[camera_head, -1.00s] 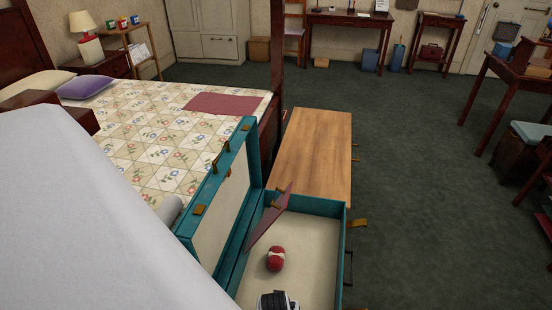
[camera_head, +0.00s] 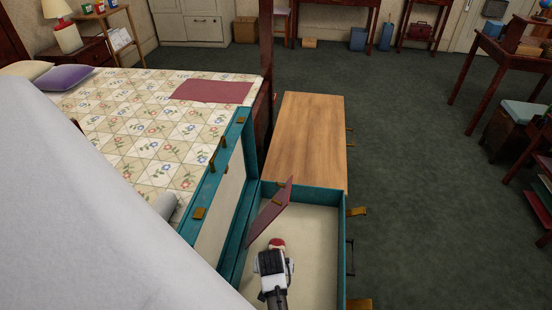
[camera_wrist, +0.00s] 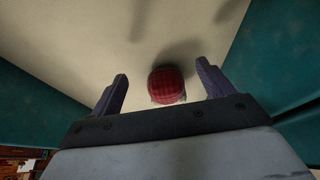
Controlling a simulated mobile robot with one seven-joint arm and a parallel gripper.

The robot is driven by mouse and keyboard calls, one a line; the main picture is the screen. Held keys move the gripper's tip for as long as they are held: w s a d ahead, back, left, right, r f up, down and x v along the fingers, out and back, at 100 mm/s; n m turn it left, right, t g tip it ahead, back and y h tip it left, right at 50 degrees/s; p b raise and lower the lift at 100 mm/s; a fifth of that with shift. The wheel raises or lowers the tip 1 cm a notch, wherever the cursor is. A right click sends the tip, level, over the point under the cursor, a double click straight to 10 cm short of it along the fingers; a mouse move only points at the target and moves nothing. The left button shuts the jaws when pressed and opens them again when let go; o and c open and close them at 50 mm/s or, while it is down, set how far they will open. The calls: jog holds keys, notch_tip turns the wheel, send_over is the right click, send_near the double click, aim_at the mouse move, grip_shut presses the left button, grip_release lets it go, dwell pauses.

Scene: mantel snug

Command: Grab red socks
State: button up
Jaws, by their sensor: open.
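The red socks (camera_wrist: 166,84) are a rolled red bundle with a pale part, lying on the cream floor of the open teal suitcase (camera_head: 341,245). In the head view only the red top of the socks (camera_head: 277,243) shows, just beyond my gripper (camera_head: 273,260), which hides the rest. In the wrist view my gripper (camera_wrist: 162,90) is open, with its two dark fingers apart on either side of the socks. The fingers do not appear to touch them. I cannot tell the exact height of the fingertips above the suitcase floor.
A dark red flat panel (camera_head: 270,208) stands tilted inside the suitcase, left of the socks. The raised lid (camera_head: 222,200) is at the left, beside the bed (camera_head: 150,130). A wooden bench (camera_head: 305,140) lies beyond the suitcase. Green carpet (camera_head: 420,180) at the right is clear.

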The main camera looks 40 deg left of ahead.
aim_at(276, 248)
jog(key=w+a, duration=0.1)
jog(key=w+a+p, duration=0.1)
jog(key=w, duration=0.1)
jog(key=w+a, duration=0.2)
jog(key=shift+w+r, duration=0.15)
jog(key=shift+w, duration=0.1)
jog(key=shift+p+x, duration=0.35)
jog(key=shift+x, duration=0.4)
jog(key=c, duration=1.1)
